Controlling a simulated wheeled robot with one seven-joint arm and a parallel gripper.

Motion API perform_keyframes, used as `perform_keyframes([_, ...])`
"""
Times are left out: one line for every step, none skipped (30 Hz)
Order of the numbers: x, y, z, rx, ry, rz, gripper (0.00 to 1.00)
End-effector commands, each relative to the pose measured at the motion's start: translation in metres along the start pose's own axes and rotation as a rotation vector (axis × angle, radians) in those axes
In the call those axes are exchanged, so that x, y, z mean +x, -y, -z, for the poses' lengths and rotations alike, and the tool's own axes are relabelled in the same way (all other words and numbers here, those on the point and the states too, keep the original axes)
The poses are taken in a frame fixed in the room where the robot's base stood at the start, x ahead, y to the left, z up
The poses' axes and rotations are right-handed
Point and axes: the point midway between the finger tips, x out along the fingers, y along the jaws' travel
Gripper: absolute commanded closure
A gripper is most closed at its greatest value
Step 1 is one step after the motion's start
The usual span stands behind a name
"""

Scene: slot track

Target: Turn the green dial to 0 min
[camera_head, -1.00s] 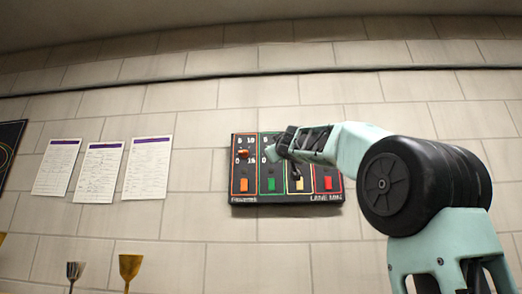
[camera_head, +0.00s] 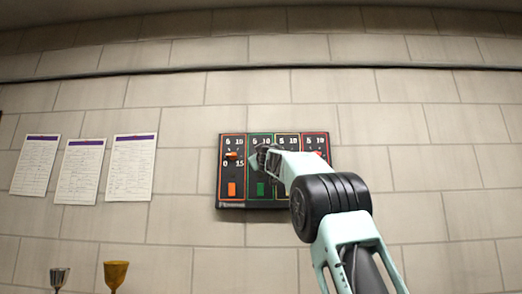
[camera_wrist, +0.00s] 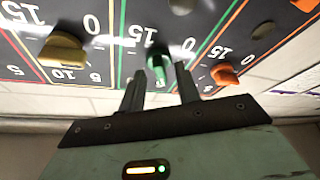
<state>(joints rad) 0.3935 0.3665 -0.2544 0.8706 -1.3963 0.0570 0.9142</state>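A dark control panel (camera_head: 233,201) on the tiled wall has orange, green, yellow and red columns. In the head view my gripper (camera_head: 260,158) covers the green dial.
The orange dial (camera_wrist: 225,75) and yellow dial (camera_wrist: 62,52) flank the green one closely. Coloured switches, including an orange one (camera_head: 232,189), sit below the dials. Paper sheets (camera_head: 131,168) hang at left, above two goblets (camera_head: 116,273).

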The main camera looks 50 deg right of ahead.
Motion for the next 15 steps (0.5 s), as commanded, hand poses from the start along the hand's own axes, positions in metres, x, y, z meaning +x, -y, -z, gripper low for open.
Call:
perform_keyframes([0.0027, -0.0002, 0.0004, 0.0, 0.001, 0.0, 0.67])
perform_keyframes([0.0033, 0.0, 0.0, 0.0, 0.001, 0.0, 0.67])
perform_keyframes([0.0038, 0.0002, -0.0003, 0.0, 0.001, 0.0, 0.67])
perform_keyframes([0.004, 0.0003, -0.0004, -0.001, 0.0, 0.0, 0.67])
perform_keyframes([0.004, 0.0003, -0.0006, 0.0, 0.0, 0.0, 0.67])
perform_keyframes([0.004, 0.0004, -0.0007, 0.0, 0.0, 0.0, 0.67])
perform_keyframes([0.0039, 0.0004, -0.0007, 0.0, 0.0, 0.0, 0.67])
perform_keyframes([0.0038, 0.0004, -0.0008, 0.0, 0.0, 0.0, 0.67])
perform_keyframes([0.0037, 0.0004, -0.0008, -0.001, 0.0, 0.0, 0.67])
perform_keyframes([0.0037, 0.0004, -0.0008, -0.001, 0.0, 0.0, 0.67])
perform_keyframes([0.0037, 0.0004, -0.0008, -0.001, 0.0, 0.0, 0.7])
perform_keyframes([0.0036, 0.0004, -0.0008, -0.001, 0.0, 0.0, 0.81])
perform_keyframes([0.0036, 0.0003, -0.0007, -0.001, 0.0, 0.0, 0.9])
perform_keyframes([0.0036, 0.0003, -0.0007, -0.001, 0.0, 0.0, 0.98])
perform_keyframes([0.0036, 0.0003, -0.0007, -0.001, 0.0, 0.0, 1.0])
